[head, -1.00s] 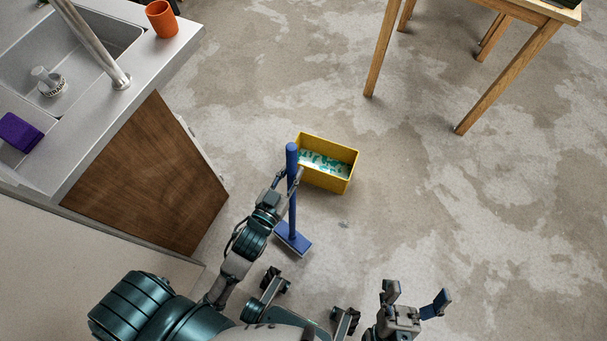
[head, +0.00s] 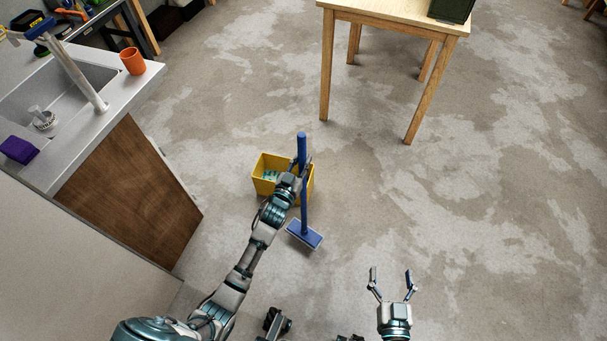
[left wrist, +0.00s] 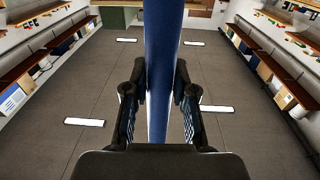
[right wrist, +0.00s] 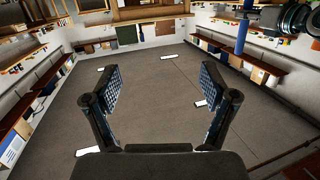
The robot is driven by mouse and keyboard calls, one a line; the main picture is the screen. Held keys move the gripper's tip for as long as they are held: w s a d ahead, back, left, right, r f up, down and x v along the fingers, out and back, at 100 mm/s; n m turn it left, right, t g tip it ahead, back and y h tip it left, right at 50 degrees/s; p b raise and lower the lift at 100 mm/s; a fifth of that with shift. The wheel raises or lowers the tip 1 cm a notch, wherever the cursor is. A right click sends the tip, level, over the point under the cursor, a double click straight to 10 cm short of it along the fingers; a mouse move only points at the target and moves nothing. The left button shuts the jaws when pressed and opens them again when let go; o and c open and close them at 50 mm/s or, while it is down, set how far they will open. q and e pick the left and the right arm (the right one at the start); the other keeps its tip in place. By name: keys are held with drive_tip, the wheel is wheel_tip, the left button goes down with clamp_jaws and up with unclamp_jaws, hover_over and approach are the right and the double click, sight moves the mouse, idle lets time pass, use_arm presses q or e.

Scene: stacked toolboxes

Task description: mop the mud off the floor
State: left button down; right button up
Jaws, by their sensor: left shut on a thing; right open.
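The blue mop stands nearly upright, with its handle (head: 302,147) up and its flat head (head: 304,235) at floor level. I cannot tell whether the head touches the floor. My left gripper (head: 303,168) is shut on the upper handle. The handle also runs between the fingers in the left wrist view (left wrist: 163,70) and shows in the right wrist view (right wrist: 242,38). My right gripper (head: 391,272) is open and empty, right of the mop. The concrete floor (head: 480,200) has brown and pale patches; I cannot tell mud from its pattern.
A yellow bucket (head: 262,187) stands just behind and left of the mop, partly hidden by my left arm. A sink counter (head: 125,90) with an orange cup (head: 133,61) is at left. A wooden table (head: 385,20) stands at the back. The floor to the right is open.

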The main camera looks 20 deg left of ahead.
sight(300, 169)
use_arm(q)
drive_tip(key=shift+w+d, duration=0.1)
drive_tip(key=shift+w, duration=0.05)
drive_tip(key=f, duration=0.1)
drive_tip(key=f+b, duration=0.1)
drive_tip(key=f, duration=0.1)
drive_tip(key=shift+a+f, duration=0.25)
drive_tip(key=shift+d+f+b, duration=0.15)
drive_tip(key=shift+f+b, duration=0.3)
drive_tip(key=shift+b, duration=0.15)
drive_tip(key=shift+a+f, duration=0.15)
drive_tip(key=shift+a, duration=0.15)
drive_tip(key=shift+w+d+f+b, duration=0.3)
drive_tip(key=shift+w+f, duration=0.25)
drive_tip(key=shift+w, duration=0.2)
drive_tip(key=shift+w+d+f+b, duration=0.25)
drive_tip(key=shift+w+f, duration=0.3)
drive_tip(key=shift+w, duration=0.2)
use_arm(e)
wheel_tip(300, 169, up, 7)
drive_tip(key=t+y, duration=0.1)
drive_tip(key=t, duration=0.5)
drive_tip(key=shift+s+a, duration=0.2)
drive_tip(key=shift+s, duration=0.15)
